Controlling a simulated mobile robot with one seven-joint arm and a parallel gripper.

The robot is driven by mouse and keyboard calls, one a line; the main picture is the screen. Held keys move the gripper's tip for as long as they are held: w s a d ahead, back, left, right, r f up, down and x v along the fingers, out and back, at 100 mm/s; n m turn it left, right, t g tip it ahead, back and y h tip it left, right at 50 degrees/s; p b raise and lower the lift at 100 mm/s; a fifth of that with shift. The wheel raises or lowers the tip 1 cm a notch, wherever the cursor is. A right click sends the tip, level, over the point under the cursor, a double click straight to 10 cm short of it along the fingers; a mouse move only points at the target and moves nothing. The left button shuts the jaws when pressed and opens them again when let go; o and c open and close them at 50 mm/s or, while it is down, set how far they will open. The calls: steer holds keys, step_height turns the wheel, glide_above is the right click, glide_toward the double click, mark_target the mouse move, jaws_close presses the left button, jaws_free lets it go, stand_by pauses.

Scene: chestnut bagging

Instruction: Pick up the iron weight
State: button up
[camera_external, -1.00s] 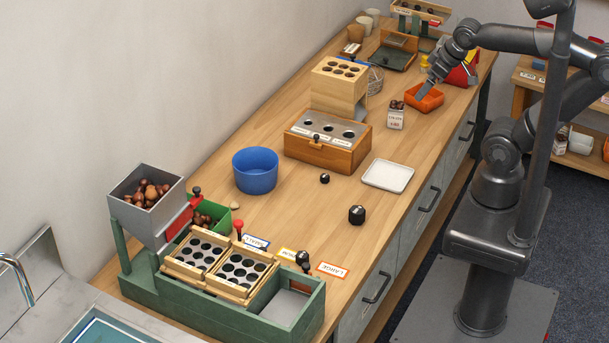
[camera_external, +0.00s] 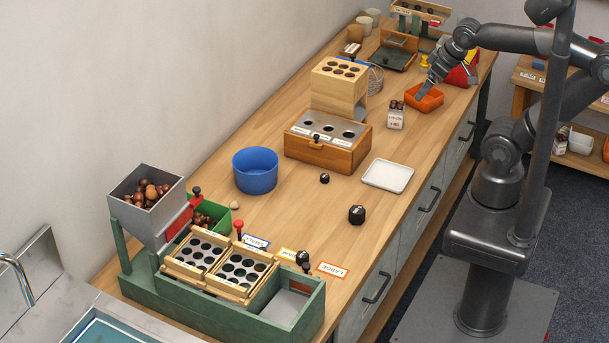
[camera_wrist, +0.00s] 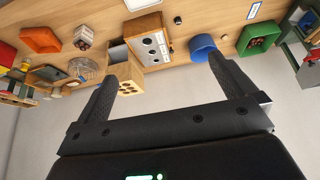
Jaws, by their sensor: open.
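Two black faceted weights stand on the wooden counter; which one is the iron weight I cannot tell. The larger black weight (camera_external: 357,214) is near the counter's front edge, below the white tray. The smaller black weight (camera_external: 325,178) is between the blue bowl and the white tray, and it also shows in the wrist view (camera_wrist: 177,20). My gripper (camera_external: 422,95) is at the far end of the counter, over or beside the orange tray, well away from both weights. In the wrist view my gripper (camera_wrist: 160,72) has its fingers spread with nothing between them.
The orange tray (camera_external: 432,103) and a small labelled chestnut container (camera_external: 396,119) are near my gripper. A wooden box with holes (camera_external: 330,152), the blue bowl (camera_external: 256,173) and the white tray (camera_external: 387,187) surround the smaller weight. The counter around the larger weight is clear.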

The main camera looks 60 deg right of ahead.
steer(key=shift+c, duration=0.2)
steer(key=c, duration=1.1)
steer(key=n+g+h, duration=0.2)
steer(key=n+h, duration=0.1)
steer(key=n, duration=2.6)
glide_above(325, 176)
steer(key=s+a, duration=0.3)
step_height(325, 176, down, 27)
steer(key=shift+s+x, duration=0.1)
steer(key=shift+x, duration=2.5)
steer(key=shift+s+x, duration=0.15)
steer(key=shift+x, duration=2.5)
